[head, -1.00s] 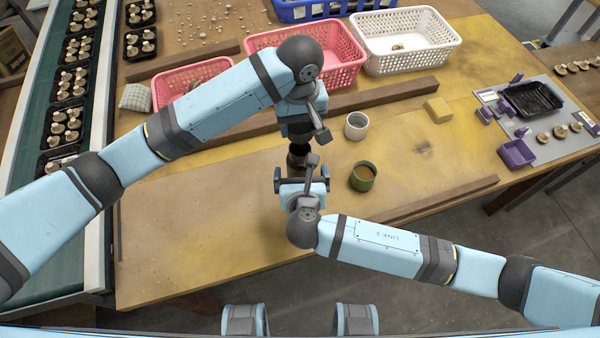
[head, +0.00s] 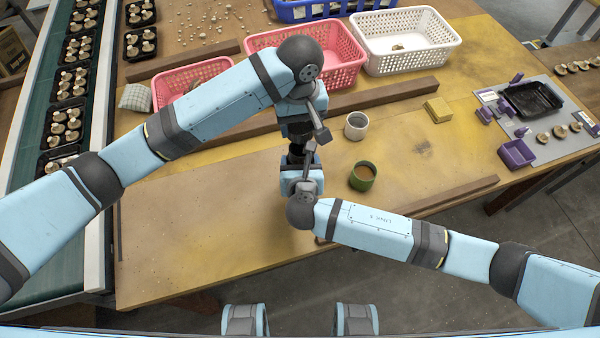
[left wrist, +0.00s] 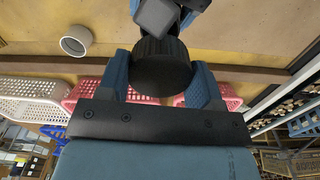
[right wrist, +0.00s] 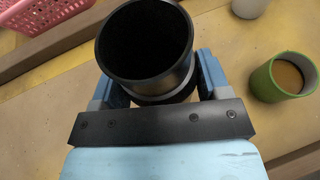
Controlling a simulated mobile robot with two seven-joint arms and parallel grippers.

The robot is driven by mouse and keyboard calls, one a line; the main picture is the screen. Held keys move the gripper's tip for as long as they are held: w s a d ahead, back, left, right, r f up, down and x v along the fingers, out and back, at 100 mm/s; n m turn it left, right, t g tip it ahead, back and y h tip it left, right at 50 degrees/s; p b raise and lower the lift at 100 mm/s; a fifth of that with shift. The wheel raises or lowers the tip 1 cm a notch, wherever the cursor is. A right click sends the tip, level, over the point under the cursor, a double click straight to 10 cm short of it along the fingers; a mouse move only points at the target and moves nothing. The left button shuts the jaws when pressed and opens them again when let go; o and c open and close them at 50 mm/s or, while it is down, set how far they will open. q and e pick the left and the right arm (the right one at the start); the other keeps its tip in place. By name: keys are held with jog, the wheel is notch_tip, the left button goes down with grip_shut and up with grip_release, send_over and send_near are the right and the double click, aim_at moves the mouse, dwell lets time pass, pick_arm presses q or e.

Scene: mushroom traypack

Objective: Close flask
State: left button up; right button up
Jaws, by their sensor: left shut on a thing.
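My left gripper (left wrist: 163,80) is shut on a black cap (left wrist: 165,62) with a ribbed edge; the cap sits between both fingers in the left wrist view. My right gripper (right wrist: 158,88) has its fingers on both sides of a dark flask (right wrist: 146,42) and appears shut on it. The flask's round mouth shows open and dark in the right wrist view. In the head view the two grippers are close together over the table, and my arms mostly hide the cap and flask. Whether cap and flask touch cannot be told.
A green mug (head: 362,177) with brown contents and a white cup (head: 356,126) stand right of my grippers. Pink baskets (head: 345,75) and a white basket (head: 430,50) lie behind. A yellow block (head: 438,110) is farther right. The front-left table is clear.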

pick_arm(q)
send_over(300, 146)
jog(key=s, duration=0.2)
jog(key=shift+s+f, duration=0.15)
jog(key=shift+f, duration=2.35)
pick_arm(e)
jog(key=shift+c, duration=0.4)
pick_arm(q)
jog(key=shift+f, duration=0.1)
jog(key=shift+f, duration=0.8)
jog(key=shift+f, duration=0.55)
jog(key=o, duration=0.6)
pick_arm(e)
jog(key=c, duration=0.4)
pick_arm(q)
jog(key=shift+o, duration=1.4)
